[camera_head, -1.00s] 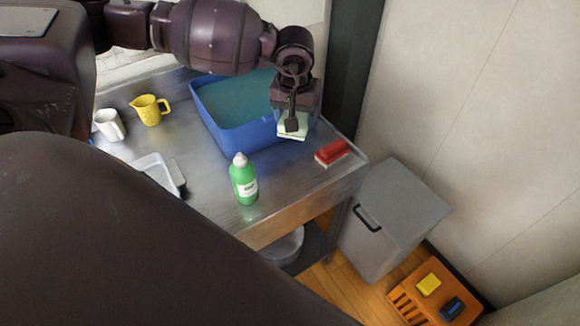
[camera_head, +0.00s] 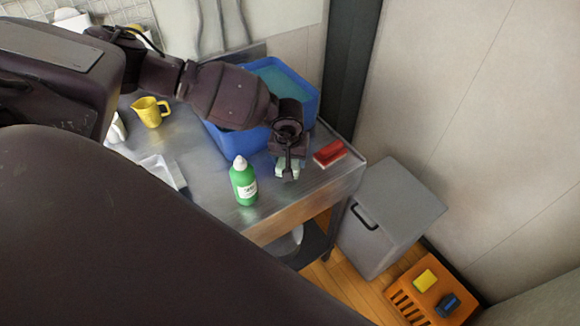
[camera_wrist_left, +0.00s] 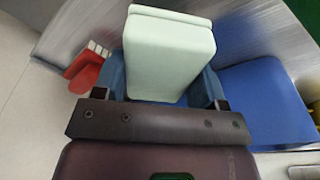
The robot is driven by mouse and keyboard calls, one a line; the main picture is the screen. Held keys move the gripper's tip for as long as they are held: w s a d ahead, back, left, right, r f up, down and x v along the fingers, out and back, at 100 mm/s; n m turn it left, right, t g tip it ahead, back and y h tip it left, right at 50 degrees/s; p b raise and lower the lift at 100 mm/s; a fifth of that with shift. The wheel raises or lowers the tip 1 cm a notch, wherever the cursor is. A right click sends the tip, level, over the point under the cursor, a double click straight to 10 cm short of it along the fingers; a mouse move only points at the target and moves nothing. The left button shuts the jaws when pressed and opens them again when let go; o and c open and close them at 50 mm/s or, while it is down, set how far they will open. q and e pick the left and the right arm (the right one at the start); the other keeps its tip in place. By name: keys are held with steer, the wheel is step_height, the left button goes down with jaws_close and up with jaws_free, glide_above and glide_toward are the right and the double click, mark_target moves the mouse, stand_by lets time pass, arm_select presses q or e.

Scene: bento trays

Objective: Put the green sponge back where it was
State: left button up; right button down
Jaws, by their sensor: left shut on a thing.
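My left gripper (camera_head: 288,165) is shut on the pale green sponge (camera_head: 281,172) and points down over the metal counter (camera_head: 285,203). The sponge is mostly hidden by the gripper in the head view. In the left wrist view the sponge (camera_wrist_left: 168,55) is a pale block held between the two fingers. The sponge is in front of the blue tub (camera_head: 312,108), between the green bottle (camera_head: 243,182) and the red brush (camera_head: 330,153). I cannot tell whether it touches the counter. My right gripper is not in view.
A yellow jug (camera_head: 148,113), a white cup (camera_head: 118,130) and a metal tray (camera_head: 165,170) are on the counter's left. Beyond its right edge stand a grey bin (camera_head: 395,215) and an orange crate (camera_head: 405,306) with a yellow block (camera_head: 424,281) and a dark blue block (camera_head: 448,305).

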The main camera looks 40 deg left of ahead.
arm_select(q)
steer(key=shift+f, duration=2.35)
steer(key=shift+f, duration=0.1)
steer(key=o, duration=0.9)
steer(key=shift+c, duration=0.2)
steer(key=r, duration=0.4)
steer(key=s+r, duration=0.1)
steer(key=r, duration=0.7)
steer(key=shift+s+d+r+b, duration=0.1)
steer(key=shift+s+d+b, duration=0.2)
steer(key=shift+s+d, duration=0.1)
